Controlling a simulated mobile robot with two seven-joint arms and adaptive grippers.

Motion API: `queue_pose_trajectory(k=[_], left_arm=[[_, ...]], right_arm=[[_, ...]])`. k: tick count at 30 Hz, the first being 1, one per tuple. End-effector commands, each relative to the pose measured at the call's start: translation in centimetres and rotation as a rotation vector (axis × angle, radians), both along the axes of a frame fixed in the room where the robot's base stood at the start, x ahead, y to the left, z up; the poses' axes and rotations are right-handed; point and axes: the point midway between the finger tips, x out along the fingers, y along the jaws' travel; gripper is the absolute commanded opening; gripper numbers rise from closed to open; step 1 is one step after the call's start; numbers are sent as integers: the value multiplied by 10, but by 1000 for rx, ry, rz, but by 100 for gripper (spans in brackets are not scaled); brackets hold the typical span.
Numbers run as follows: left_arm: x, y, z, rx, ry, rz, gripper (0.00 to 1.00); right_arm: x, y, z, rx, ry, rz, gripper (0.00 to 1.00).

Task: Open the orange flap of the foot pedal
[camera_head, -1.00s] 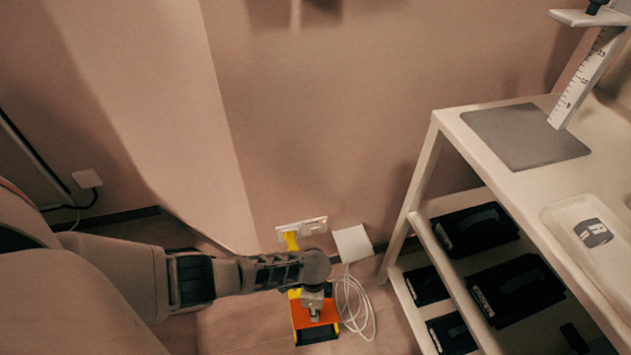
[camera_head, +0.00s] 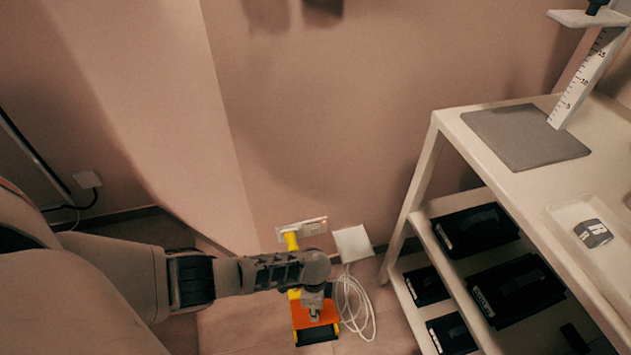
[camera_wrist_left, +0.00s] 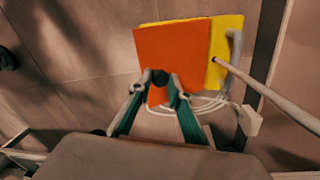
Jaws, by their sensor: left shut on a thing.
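The foot pedal is on the floor at the bottom middle of the head view, partly covered by my left arm. Its orange flap (camera_head: 302,313) shows around my left gripper (camera_head: 316,313). In the left wrist view the orange flap (camera_wrist_left: 170,52) lies beside the yellow body (camera_wrist_left: 226,50). My left gripper, also in that view (camera_wrist_left: 161,82), has its two fingertips at the flap's near edge, around a small dark part. It is shut on the flap there; the exact contact is hard to see. My right gripper is not in view.
A white cable (camera_head: 355,305) lies coiled on the floor to the right of the pedal. A white cart (camera_head: 432,150) with black cases on its shelves stands at the right. The wall with a socket plate (camera_head: 312,227) is close behind.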

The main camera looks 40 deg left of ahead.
Motion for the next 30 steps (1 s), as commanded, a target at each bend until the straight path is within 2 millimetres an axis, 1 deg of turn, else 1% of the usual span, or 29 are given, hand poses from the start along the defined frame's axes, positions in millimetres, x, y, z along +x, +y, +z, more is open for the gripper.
queue_pose_trajectory(k=[1, 10, 11, 12, 23, 26, 30], left_arm=[[6, 3, 3, 4, -11, 3, 0], [6, 3, 3, 3, -12, 3, 0], [6, 3, 3, 3, -12, 3, 26], [6, 3, 3, 3, -12, 3, 36], [2, 1, 1, 1, -4, 1, 36], [2, 1, 4, -1, -4, 1, 36], [3, 1, 14, -2, -5, 1, 36]], right_arm=[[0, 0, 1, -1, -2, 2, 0], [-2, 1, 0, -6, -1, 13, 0], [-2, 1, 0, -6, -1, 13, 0], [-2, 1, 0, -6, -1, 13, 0], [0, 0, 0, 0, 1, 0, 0], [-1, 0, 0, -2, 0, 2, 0], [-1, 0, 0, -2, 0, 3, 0]])
